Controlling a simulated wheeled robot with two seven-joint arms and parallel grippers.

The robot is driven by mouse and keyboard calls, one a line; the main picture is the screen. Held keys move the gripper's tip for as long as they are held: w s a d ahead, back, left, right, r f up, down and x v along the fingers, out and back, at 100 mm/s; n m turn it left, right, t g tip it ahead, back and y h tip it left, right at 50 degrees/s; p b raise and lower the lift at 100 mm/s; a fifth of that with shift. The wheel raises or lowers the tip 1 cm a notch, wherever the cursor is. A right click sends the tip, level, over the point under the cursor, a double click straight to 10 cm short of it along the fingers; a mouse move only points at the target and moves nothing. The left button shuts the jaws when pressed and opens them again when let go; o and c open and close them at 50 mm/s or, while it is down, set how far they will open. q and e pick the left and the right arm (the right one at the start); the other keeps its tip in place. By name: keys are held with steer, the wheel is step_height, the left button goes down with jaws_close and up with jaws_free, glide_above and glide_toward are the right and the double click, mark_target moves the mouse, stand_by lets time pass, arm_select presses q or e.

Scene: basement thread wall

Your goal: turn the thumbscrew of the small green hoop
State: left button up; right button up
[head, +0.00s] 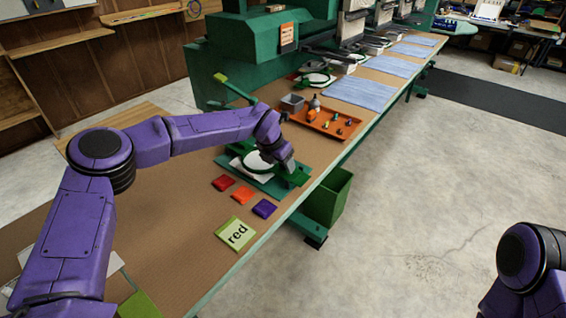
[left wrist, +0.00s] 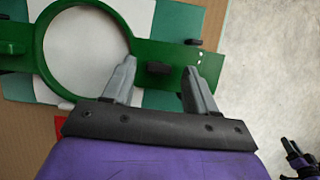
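The small green hoop shows in the left wrist view as a green ring (left wrist: 39,48) around white cloth, with a flat green bar running right from it. A small dark knob, seemingly the thumbscrew (left wrist: 157,68), stands on the bar. My left gripper (left wrist: 160,75) is open, its two grey fingers on either side of the knob with a gap at each side. In the head view, my left gripper (head: 288,168) is over the right end of the hoop and partly hides it; the thumbscrew is hidden there. My right gripper is outside the head view.
An orange tray (head: 325,124) of small items is behind. A green bin (head: 328,197) hangs at the table edge. A dark part in the left wrist view (left wrist: 300,160) is unclear.

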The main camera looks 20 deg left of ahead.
arm_select(q)
steer(key=shift+s+r, duration=0.1)
steer(key=shift+r, duration=0.1)
steer(key=b+v, duration=0.2)
steer(key=v, duration=0.8)
steer(key=shift+r, duration=0.15)
